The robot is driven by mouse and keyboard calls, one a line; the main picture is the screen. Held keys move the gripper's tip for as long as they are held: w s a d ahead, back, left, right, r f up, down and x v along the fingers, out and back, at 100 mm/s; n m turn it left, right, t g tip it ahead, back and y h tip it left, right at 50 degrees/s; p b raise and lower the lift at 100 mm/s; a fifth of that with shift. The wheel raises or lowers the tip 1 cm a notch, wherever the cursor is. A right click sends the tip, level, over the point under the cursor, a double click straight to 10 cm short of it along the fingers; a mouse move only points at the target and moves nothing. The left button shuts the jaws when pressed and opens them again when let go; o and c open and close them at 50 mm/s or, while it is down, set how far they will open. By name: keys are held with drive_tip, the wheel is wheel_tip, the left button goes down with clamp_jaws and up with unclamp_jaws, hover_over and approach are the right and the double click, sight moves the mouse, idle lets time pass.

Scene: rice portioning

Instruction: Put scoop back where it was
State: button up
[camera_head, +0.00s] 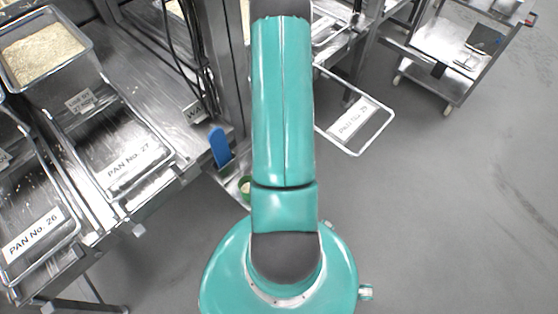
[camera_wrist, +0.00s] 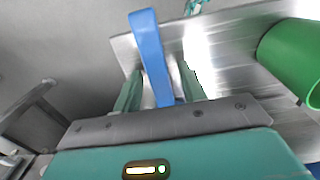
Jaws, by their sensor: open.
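The scoop shows its blue handle (camera_head: 219,147) in the head view, sticking up left of my arm, beside a metal post. In the wrist view the blue handle (camera_wrist: 150,55) stands between the two green fingers of my gripper (camera_wrist: 161,88). The fingers are open, with a gap visible on the right of the handle. The scoop's bowl is not clearly visible. In the head view my gripper is hidden behind my teal arm.
A green cup (camera_wrist: 290,60) stands on a metal shelf (camera_wrist: 222,42) right of my gripper. Pan 27 (camera_head: 110,145), Pan 26 (camera_head: 40,215) and a rice-filled pan (camera_head: 92,75) are at left. Pan 29 (camera_head: 355,118) sits in a frame. A cart (camera_head: 455,60) stands at upper right. The right floor is clear.

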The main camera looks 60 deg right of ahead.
wheel_tip(320, 180, up, 12)
drive_tip(key=shift+r, duration=0.2)
idle(0.4)
drive_tip(key=w+a+r+t, duration=0.1)
drive_tip(key=w+a+r, duration=0.35)
drive_tip(key=r, duration=0.25)
drive_tip(key=w+a+r+n+t+h, duration=0.1)
drive_tip(key=w+a+r, duration=0.35)
drive_tip(key=r, duration=0.25)
drive_tip(key=w+a+r, duration=0.3)
drive_tip(key=a+r, duration=0.3)
drive_tip(key=r, duration=0.1)
drive_tip(key=s+a+r+t, duration=0.1)
drive_tip(key=s+a+r, duration=0.2)
drive_tip(key=a+r, duration=0.4)
drive_tip(key=s+a+r+n+t+y, duration=0.1)
drive_tip(key=s+a+r+t, duration=0.1)
drive_tip(key=a+r, duration=0.5)
drive_tip(key=a, duration=0.4)
drive_tip(key=shift+s+n, duration=0.3)
drive_tip(key=shift+s, duration=0.1)
drive_tip(key=shift+c, duration=0.5)
drive_tip(key=shift+d, duration=0.1)
